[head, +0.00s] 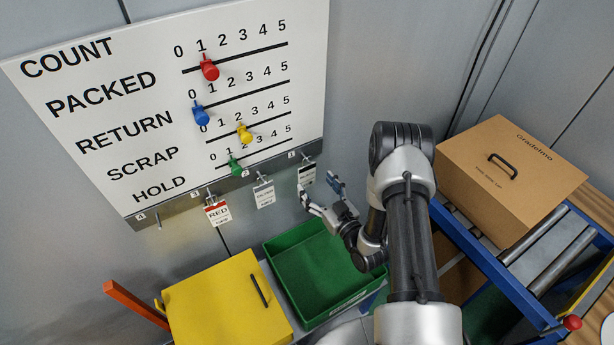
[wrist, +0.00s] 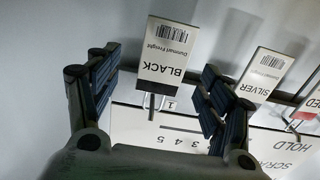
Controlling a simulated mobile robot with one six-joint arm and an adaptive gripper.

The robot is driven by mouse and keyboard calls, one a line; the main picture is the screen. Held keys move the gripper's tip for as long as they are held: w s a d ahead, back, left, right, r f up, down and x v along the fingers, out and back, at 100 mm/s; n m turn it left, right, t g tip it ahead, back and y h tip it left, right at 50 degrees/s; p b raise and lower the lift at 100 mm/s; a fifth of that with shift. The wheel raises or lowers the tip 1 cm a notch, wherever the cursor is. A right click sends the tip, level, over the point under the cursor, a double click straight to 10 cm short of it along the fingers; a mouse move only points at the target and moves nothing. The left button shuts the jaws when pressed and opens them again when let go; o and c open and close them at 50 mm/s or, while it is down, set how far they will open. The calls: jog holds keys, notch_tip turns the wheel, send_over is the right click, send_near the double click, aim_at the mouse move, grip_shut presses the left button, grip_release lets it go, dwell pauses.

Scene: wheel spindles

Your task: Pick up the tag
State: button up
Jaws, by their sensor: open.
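Three tags hang from hooks on the grey rail (head: 175,209) under the count board. The tag headed BLACK (head: 307,177) hangs at the right end. In the wrist view, which looks upside down, the BLACK tag (wrist: 167,52) is white with a barcode and the words "Dunmail Freight". My gripper (head: 319,187) is open beside it in the head view. In the wrist view the tag appears between the spread fingers of my gripper (wrist: 160,75), with a gap on each side. The SILVER tag (head: 264,195) and RED tag (head: 217,213) hang further left.
The board (head: 180,90) above has red, blue, yellow and green sliders. A green bin (head: 281,294) stands below the tags, with a yellow box (head: 215,305) to its left. A cardboard box (head: 490,190) sits on the roller conveyor at right. An orange bar (head: 135,303) sticks up at lower left.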

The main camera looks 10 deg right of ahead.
aim_at(308, 176)
jog(key=x, duration=0.5)
jog(key=shift+a+r+b, duration=0.15)
jog(key=shift+a+b, duration=0.1)
jog(key=shift+b, duration=0.1)
jog(key=c, duration=1)
